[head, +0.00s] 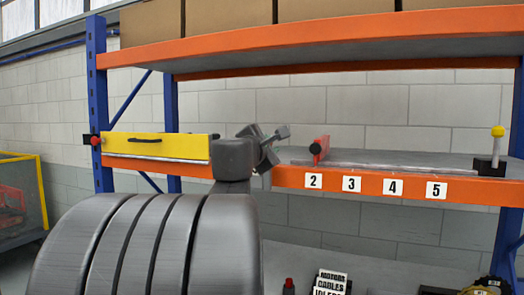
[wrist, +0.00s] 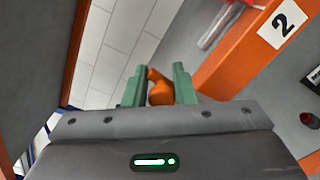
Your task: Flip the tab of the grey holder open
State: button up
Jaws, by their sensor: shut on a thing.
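My gripper (head: 272,143) is in front of the shelf edge, just left of the number 2 label in the head view. In the wrist view its two green fingers (wrist: 160,86) are closed on a small rounded orange piece (wrist: 160,94). The piece lies between the fingers and shows partly; I cannot tell whether it is the tab. I cannot make out the grey holder clearly in either view. My arm covers part of the shelf front in the head view.
A black block (head: 489,166) with a yellow knob stands at the far right. The orange beam (head: 410,189) runs along the shelf edge.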

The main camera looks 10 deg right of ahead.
jog(key=shift+f, duration=0.3)
jog(key=o, duration=0.9)
jog(key=shift+r, duration=0.1)
jog(key=shift+a, duration=0.1)
jog(key=b+v, duration=0.2)
jog(key=v, duration=1.1)
jog(key=shift+s+a, duration=0.25)
jog(key=shift+s, duration=0.1)
jog(key=p+x, duration=0.2)
jog(key=x, duration=1.2)
jog(key=shift+r, duration=0.1)
